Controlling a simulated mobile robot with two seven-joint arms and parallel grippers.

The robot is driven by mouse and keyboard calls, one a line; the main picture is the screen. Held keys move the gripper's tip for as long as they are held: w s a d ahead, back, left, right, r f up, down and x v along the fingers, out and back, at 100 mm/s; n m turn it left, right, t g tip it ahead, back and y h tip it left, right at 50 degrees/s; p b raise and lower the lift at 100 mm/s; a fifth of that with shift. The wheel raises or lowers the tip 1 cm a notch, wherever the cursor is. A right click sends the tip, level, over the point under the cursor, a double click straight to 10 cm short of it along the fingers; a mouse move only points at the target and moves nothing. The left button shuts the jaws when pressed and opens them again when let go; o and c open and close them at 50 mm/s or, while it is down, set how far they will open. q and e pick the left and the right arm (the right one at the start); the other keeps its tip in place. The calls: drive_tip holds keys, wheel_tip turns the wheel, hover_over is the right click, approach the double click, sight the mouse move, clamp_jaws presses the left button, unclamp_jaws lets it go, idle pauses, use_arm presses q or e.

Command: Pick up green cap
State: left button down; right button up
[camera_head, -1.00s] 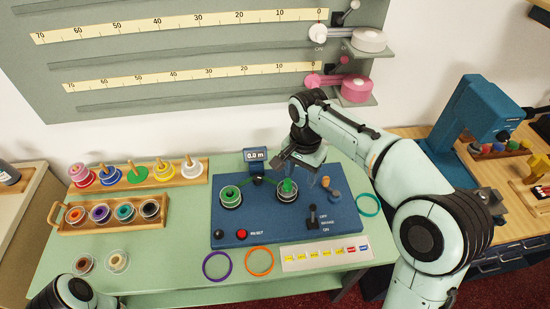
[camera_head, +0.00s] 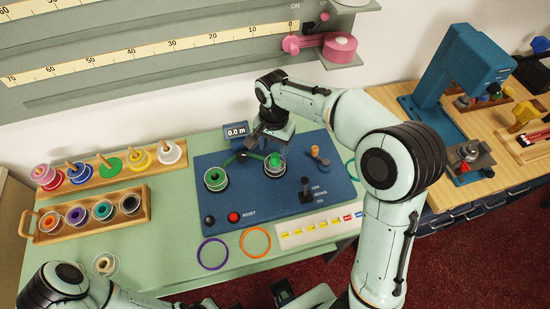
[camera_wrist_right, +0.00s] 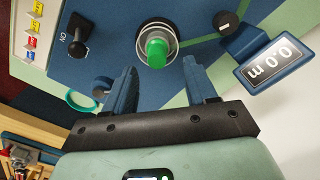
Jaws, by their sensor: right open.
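The green cap (camera_head: 275,160) stands upright on top of a clear-flanged spool (camera_head: 273,169) on the blue panel (camera_head: 235,194). My right gripper (camera_head: 262,140) is just behind the cap in the head view. In the right wrist view the right gripper (camera_wrist_right: 160,78) has its two blue fingers spread wide with nothing between them. The cap lies roughly in line with the gap. My left arm (camera_head: 62,284) shows at the bottom left; I cannot make out its gripper.
A green-ringed spool (camera_head: 215,179) stands left of the cap. A switch lever (camera_head: 306,190), an orange knob (camera_head: 315,152) and a small display (camera_head: 236,131) are nearby on the panel. Wooden spool racks (camera_head: 95,212) stand at left. Purple (camera_head: 212,253) and orange rings (camera_head: 255,241) lie in front.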

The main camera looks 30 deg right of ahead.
sight(275, 156)
drive_tip(key=f, duration=0.5)
drive_tip(key=shift+s, duration=0.25)
use_arm(q)
drive_tip(key=shift+s+f, duration=0.1)
drive_tip(key=shift+f, duration=0.15)
use_arm(e)
drive_tip(key=shift+r, duration=0.1)
clamp_jaws()
drive_tip(key=shift+r, duration=0.1)
